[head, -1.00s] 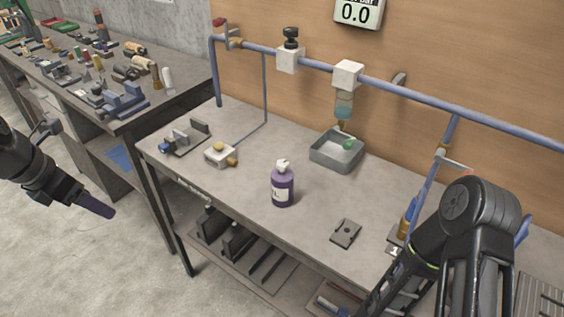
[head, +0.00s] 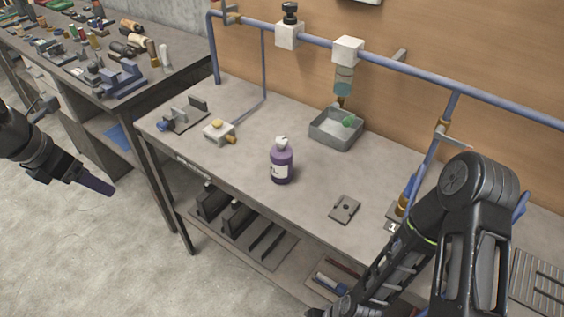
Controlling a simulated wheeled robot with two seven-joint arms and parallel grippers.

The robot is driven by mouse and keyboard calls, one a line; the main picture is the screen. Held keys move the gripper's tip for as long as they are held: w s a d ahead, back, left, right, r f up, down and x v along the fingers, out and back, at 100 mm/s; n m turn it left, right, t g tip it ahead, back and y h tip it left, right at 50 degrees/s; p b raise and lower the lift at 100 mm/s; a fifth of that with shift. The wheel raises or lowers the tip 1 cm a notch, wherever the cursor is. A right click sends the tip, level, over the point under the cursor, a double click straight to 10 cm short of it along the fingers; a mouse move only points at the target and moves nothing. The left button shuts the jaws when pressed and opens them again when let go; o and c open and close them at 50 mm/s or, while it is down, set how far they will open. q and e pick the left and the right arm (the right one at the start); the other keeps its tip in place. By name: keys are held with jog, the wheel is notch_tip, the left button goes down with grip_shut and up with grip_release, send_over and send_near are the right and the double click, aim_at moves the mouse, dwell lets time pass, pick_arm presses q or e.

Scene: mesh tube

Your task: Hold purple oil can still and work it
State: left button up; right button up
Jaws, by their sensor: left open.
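The purple oil can (head: 281,165) stands upright near the middle of the workbench, with a white top and a pale label on its front. My left gripper (head: 97,185) is at the left of the head view, off the bench's left end and above the floor. It is open and empty, well apart from the can. My right arm comes in at the lower right in front of the bench; its gripper does not show.
A grey tray (head: 335,130) with a green item stands behind the can. A small valve block (head: 219,131) and a dark flat plate (head: 345,209) lie on the bench. Blue pipe (head: 318,42) runs along the back. A cluttered second bench (head: 160,82) stands at left.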

pick_arm(q)
jog(key=shift+c, duration=0.3)
